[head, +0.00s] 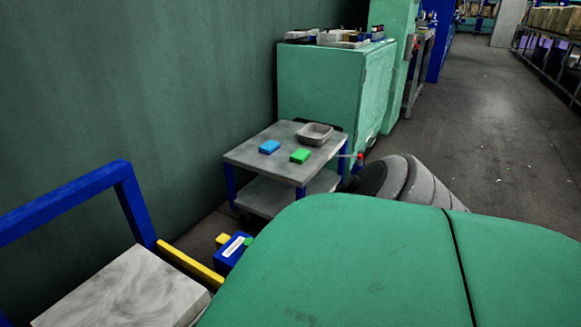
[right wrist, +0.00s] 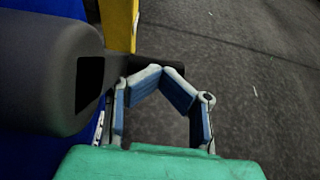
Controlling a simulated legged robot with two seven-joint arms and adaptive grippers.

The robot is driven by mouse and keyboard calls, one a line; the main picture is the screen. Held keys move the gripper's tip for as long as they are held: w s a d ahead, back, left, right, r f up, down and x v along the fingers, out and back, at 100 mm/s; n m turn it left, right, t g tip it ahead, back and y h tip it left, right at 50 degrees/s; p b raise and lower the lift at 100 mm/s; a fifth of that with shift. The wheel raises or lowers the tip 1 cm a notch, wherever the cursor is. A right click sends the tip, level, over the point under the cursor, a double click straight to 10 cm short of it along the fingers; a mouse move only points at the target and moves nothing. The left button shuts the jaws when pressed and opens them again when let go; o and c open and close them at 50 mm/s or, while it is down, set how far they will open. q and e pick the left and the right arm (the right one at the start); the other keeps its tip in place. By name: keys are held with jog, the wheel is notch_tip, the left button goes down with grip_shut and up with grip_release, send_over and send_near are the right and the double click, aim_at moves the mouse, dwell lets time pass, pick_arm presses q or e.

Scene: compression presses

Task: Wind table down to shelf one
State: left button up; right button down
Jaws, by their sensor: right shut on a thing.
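A pale grey slab-topped table (head: 125,292) with a blue frame (head: 75,196) stands at lower left in the head view. A yellow bar (head: 190,265) runs beside it, near a blue box (head: 232,254). In the right wrist view, my right gripper (right wrist: 166,76) has its blue-padded fingers bent inward, shut on a dark bar (right wrist: 150,61). The bar reaches from a thick dark grey cylinder (right wrist: 48,75), near a yellow post (right wrist: 118,24). The exact contact is partly hidden. My right gripper does not show in the head view. My left gripper is not in view.
A two-level trolley (head: 246,155) holds a blue block (head: 269,146), a green block (head: 300,156) and a grey tray (head: 315,134). A green cabinet (head: 318,85) stands behind it. The floor (head: 500,120) to the right is clear.

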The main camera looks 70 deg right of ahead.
jog(key=shift+s+d+r+h, duration=0.3)
jog(key=shift+s+d+h, duration=0.15)
jog(key=shift+d+h, duration=0.15)
dwell(0.3)
jog(key=shift+d+r+g+h, duration=0.1)
jog(key=shift+r+g+h, duration=0.2)
jog(key=shift+h, duration=0.2)
dwell(0.9)
